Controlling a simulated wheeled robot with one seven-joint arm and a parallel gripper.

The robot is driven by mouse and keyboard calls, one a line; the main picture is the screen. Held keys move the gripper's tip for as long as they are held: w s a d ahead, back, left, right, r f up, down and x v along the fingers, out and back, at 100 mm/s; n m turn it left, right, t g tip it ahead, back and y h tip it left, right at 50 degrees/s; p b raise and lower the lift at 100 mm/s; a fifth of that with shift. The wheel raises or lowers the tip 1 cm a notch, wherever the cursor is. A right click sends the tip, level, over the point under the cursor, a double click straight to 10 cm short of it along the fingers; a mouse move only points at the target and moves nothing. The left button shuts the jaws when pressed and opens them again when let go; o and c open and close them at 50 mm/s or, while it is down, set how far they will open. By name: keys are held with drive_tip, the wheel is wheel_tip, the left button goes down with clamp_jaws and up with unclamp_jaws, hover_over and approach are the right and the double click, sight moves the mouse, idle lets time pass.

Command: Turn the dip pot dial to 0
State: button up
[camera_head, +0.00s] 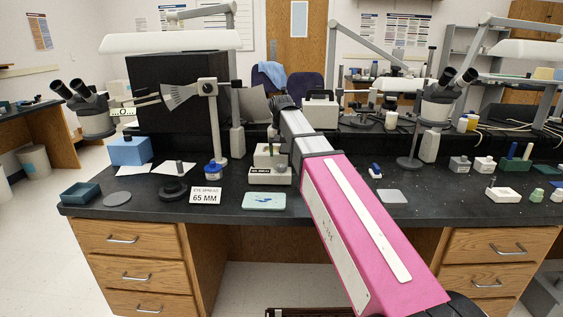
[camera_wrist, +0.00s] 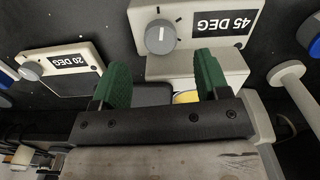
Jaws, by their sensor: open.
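In the wrist view a grey round dial (camera_wrist: 161,36) with a pale pointer line sits on a cream unit (camera_wrist: 188,62) beside a black 45 DEG label (camera_wrist: 216,22). Dark tick marks surround the dial; no numbers at them can be read. I cannot tell for certain that this unit is the dip pot. My gripper (camera_wrist: 160,76) is open, its two green fingertips apart and empty, with the dial just beyond the gap and not gripped. Something yellow (camera_wrist: 187,97) shows between the fingers, partly hidden by the gripper body. In the head view my arm hides most of this area.
A second cream unit (camera_wrist: 62,62) with a grey knob and a 20 DEG label lies left in the wrist view. In the head view a cream device (camera_head: 270,160) and a green tray (camera_head: 264,201) stand on the black bench.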

sight(281, 165)
drive_tip(key=shift+r, duration=2.35)
drive_tip(key=shift+f, duration=0.2)
wheel_tip(281, 165, down, 11)
drive_tip(key=shift+r, duration=0.1)
drive_tip(key=c, duration=0.9)
